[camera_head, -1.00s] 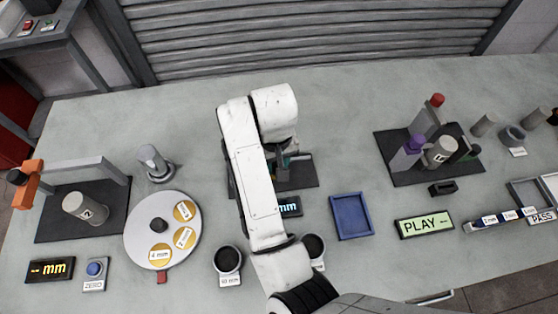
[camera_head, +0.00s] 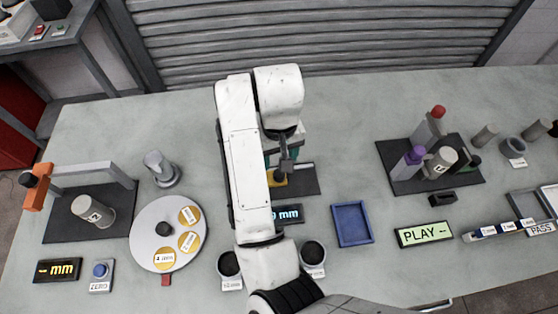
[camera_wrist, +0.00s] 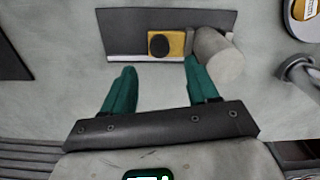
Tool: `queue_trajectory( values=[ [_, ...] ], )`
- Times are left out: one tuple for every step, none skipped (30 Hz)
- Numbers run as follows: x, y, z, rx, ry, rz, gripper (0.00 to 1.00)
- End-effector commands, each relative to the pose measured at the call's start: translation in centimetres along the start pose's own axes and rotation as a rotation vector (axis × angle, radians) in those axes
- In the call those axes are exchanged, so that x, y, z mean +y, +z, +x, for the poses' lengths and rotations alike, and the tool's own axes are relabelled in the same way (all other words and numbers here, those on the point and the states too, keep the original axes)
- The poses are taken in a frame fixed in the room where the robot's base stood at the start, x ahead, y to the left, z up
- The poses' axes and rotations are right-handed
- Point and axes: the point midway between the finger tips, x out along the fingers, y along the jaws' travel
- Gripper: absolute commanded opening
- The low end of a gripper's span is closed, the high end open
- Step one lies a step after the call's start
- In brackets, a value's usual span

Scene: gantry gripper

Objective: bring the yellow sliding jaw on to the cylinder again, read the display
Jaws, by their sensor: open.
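The yellow sliding jaw (camera_wrist: 177,44) with its black round knob sits on a dark base plate (camera_wrist: 122,28) in the wrist view. The grey cylinder (camera_wrist: 222,62) stands close against the jaw's right side there; I cannot tell if they touch. In the head view the yellow jaw (camera_head: 280,182) shows just below my gripper, and my arm hides the cylinder. The display (camera_head: 290,214) below the plate is partly covered by my arm; "mm" reads clearly, the digits do not. My gripper (camera_wrist: 158,72) is open, its two green fingers empty and short of the jaw; it also shows in the head view (camera_head: 285,158).
A blue tray (camera_head: 352,224) lies right of the display. Two dark cups (camera_head: 313,253) stand in front, beside my arm. A round disc (camera_head: 168,235) and a metal post (camera_head: 162,169) are on the left. Another rig (camera_head: 430,165) stands at the right.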

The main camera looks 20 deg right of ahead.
Motion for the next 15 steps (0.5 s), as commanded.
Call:
queue_trajectory(
  values=[
    [-0.2, 0.0, -1.5, 0.001, -0.003, 0.001, 0.59],
    [-0.1, 0.0, -1.8, 0.001, -0.004, 0.001, 0.59],
    [-0.1, 0.0, -2.2, 0.001, -0.002, 0.002, 0.59],
    [-0.1, -0.1, -2.5, 0.001, -0.003, 0.001, 0.59],
    [-0.1, -0.1, -2.7, 0.001, -0.003, 0.000, 0.59],
    [-0.1, 0.0, -3.0, 0.001, -0.001, 0.000, 0.59],
    [0.0, 0.0, -3.1, 0.000, -0.001, 0.001, 0.59],
    [0.0, 0.0, -3.3, 0.000, -0.001, 0.001, 0.59],
    [0.0, 0.0, -3.4, 0.000, -0.001, 0.001, 0.59],
    [0.0, 0.0, -3.4, 0.000, -0.001, 0.001, 0.59],
    [0.0, 0.0, -3.4, 0.000, -0.001, 0.000, 0.59],
    [0.0, 0.0, -3.4, 0.000, 0.000, 0.000, 0.59],
    [0.0, 0.0, -3.4, 0.000, 0.000, 0.000, 0.59],
    [0.0, 0.0, -3.4, 0.000, 0.000, 0.000, 0.59],
    [0.0, 0.0, -3.4, 0.000, 0.000, 0.000, 0.59]
  ],
)
